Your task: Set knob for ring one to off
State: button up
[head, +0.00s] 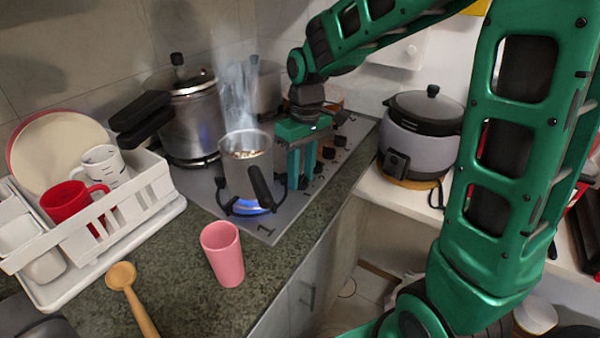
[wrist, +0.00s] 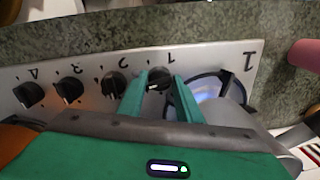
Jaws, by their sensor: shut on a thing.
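My gripper (head: 299,184) points down at the row of knobs on the right side of the stove top (head: 283,226). In the wrist view its green fingers (wrist: 158,86) are shut on the black knob for ring one (wrist: 158,77), beside the mark "1". The knob is partly hidden between the fingers, and its exact angle is hard to read. The ring marked 1, at the front of the stove, has a blue flame (head: 249,208) burning under a steaming steel pot (head: 247,174).
Other knobs (wrist: 69,90) line the panel beside the held one. A pressure cooker (head: 193,115) stands at the back left. A pink cup (head: 222,254), a wooden spoon (head: 134,297) and a dish rack (head: 115,222) are on the counter. A rice cooker (head: 423,137) stands to the right.

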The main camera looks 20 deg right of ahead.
jog(key=n, duration=0.4)
jog(key=shift+w+d, duration=0.15)
jog(key=shift+d, duration=0.05)
jog(key=n, duration=0.4)
jog(key=shift+w+r, duration=0.1)
jog(key=n, duration=0.5)
jog(key=shift+w+a+h, duration=0.1)
jog(key=shift+a+h, duration=0.05)
jog(key=shift+h, duration=0.25)
jog(key=shift+n, duration=1.1)
jog(key=o, duration=1)
jog(key=shift+w, duration=0.1)
jog(key=r, duration=1)
jog(key=shift+w+r, duration=0.3)
